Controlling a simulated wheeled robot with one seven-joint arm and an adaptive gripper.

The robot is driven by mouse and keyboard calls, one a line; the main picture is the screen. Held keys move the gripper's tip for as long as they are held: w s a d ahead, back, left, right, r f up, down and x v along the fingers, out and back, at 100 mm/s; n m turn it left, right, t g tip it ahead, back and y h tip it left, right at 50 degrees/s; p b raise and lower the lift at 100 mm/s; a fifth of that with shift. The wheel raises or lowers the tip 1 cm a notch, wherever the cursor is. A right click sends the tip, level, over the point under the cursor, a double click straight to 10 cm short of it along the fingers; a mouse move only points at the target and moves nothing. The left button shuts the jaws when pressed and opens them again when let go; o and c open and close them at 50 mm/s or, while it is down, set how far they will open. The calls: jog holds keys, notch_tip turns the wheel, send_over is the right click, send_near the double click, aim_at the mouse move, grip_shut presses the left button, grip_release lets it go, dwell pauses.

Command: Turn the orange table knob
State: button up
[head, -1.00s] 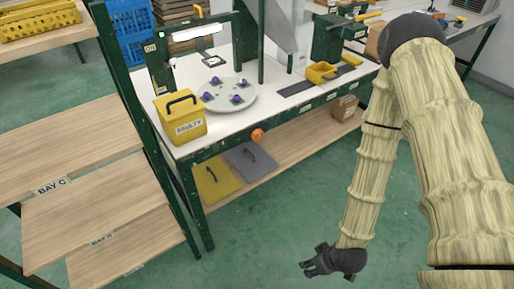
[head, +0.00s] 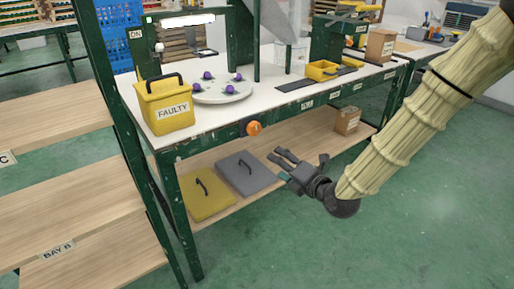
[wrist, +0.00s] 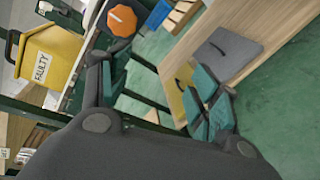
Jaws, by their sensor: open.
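The orange table knob (head: 254,128) sits on the front green rail of the workbench, below the tabletop edge. In the wrist view the knob (wrist: 122,21) shows at the top, beyond my left finger, with a pale line across its face. My gripper (head: 282,166) is in front of the bench, lower and to the right of the knob, apart from it. In the wrist view my gripper (wrist: 160,95) has its fingers spread wide with nothing between them.
A yellow FAULTY bin (head: 165,106) and a round tray (head: 222,91) with several purple pieces stand on the bench (head: 200,125). Grey (head: 247,173) and yellow (head: 211,199) lids lie on the lower shelf. Wooden bay shelves (head: 75,190) stand at left. The green floor at right is clear.

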aim_at(256, 130)
jog(key=w+a+r+n+b, duration=0.1)
jog(key=w+a, duration=0.1)
jog(key=w, duration=0.1)
jog(key=w+a+r+n+t+y+b, duration=0.1)
jog(key=w+a+r+n+b, duration=0.1)
jog(key=w, duration=0.1)
jog(key=w+a+r+n+b, duration=0.1)
jog(key=w+a+b, duration=0.1)
jog(key=w, duration=0.1)
jog(key=shift+w+a+r+n+t+y, duration=0.15)
jog(key=shift+a+r+n+t+y, duration=0.15)
jog(key=shift+a+r+n+y, duration=0.1)
jog(key=shift+x, duration=0.75)
jog(key=shift+r, duration=0.1)
jog(key=c, duration=1)
